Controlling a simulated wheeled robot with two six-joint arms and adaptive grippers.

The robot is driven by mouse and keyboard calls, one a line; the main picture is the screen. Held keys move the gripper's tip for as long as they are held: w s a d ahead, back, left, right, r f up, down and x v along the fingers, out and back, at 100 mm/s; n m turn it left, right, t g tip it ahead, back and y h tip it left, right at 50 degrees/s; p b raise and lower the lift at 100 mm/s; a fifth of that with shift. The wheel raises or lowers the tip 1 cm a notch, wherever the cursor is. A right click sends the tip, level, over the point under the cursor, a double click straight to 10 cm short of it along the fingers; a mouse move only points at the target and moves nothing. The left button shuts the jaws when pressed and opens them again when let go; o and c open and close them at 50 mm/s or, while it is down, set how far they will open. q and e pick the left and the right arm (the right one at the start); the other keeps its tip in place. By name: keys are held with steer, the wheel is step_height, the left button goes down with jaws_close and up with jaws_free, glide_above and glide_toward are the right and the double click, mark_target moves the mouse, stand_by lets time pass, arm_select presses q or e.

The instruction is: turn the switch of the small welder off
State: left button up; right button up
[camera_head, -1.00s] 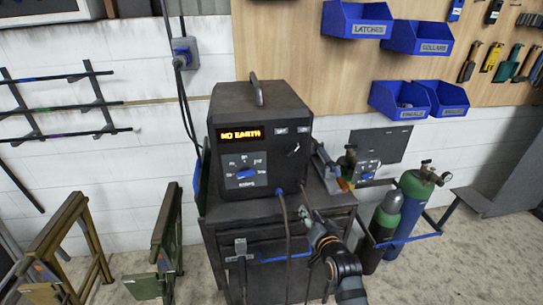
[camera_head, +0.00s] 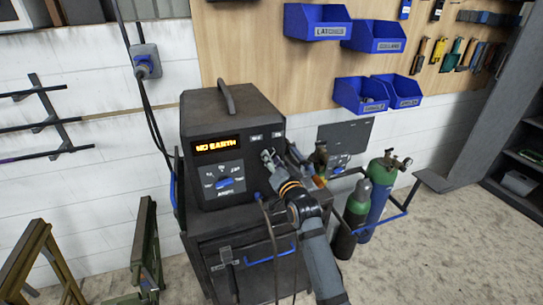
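The small welder (camera_head: 200,130) is a dark box with a top handle, standing on a cart left of centre. Its lit display (camera_head: 220,145) reads "NO EARTH". A blue selector knob (camera_head: 226,183) sits on a dial below the display. My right gripper (camera_head: 268,156) is at the upper right of the welder's front, where the switch sits. The gripper covers the switch, so its position is hidden. The fingers are too small to tell whether they are open or shut, or touching it. My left gripper is out of view.
The dark cart (camera_head: 228,282) with a blue handle carries the welder. Green and blue gas cylinders (camera_head: 380,190) stand at its right. Blue bins (camera_head: 316,24) hang on the wall board behind. Green trestles (camera_head: 145,248) stand at the left. Floor at the right is clear.

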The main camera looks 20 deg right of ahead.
steer(key=shift+w, duration=0.4)
jaws_close()
steer(key=shift+n, duration=0.3)
steer(key=n+p, duration=0.2)
steer(key=n, duration=1.3)
steer(key=shift+a+p, duration=0.1)
steer(key=shift+p, duration=0.2)
steer(key=shift+n, duration=0.3)
